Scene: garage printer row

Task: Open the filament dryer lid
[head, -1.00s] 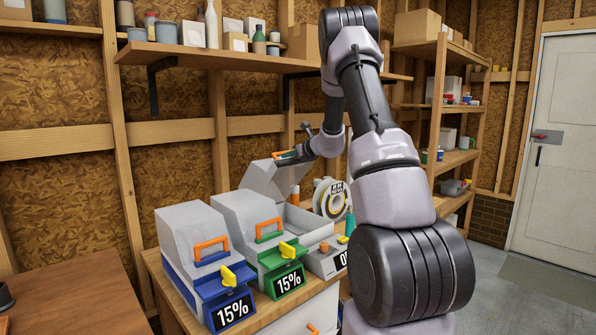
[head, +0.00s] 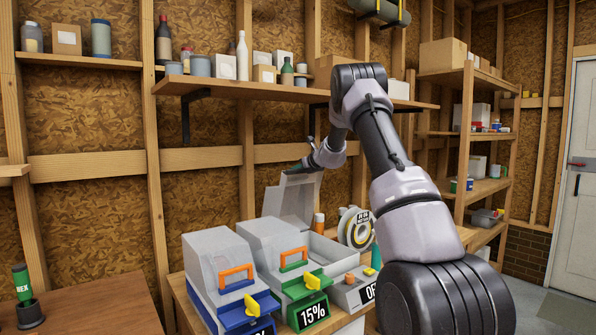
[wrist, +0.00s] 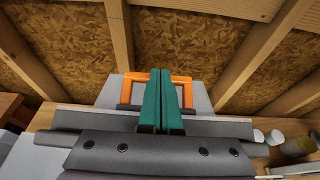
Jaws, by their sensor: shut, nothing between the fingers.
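Three filament dryers stand in a row: a blue-fronted one (head: 238,318) and a green-fronted one (head: 305,283) with lids down, and a grey one (head: 352,292) marked OFF at the right. The grey dryer's lid (head: 292,200) stands raised, near upright, and its bin is open. My gripper (head: 298,167) is at the lid's top edge. In the wrist view its teal fingers (wrist: 162,90) are pressed together and empty, in front of the lid's orange handle (wrist: 130,88). Whether they touch the handle or lid I cannot tell.
A filament spool (head: 355,228) stands right of the open dryer. A wall shelf (head: 230,88) with bottles and boxes runs behind my arm. A wooden table (head: 90,308) at the left holds a green-and-black item (head: 24,295). Shelving (head: 462,150) stands at the right.

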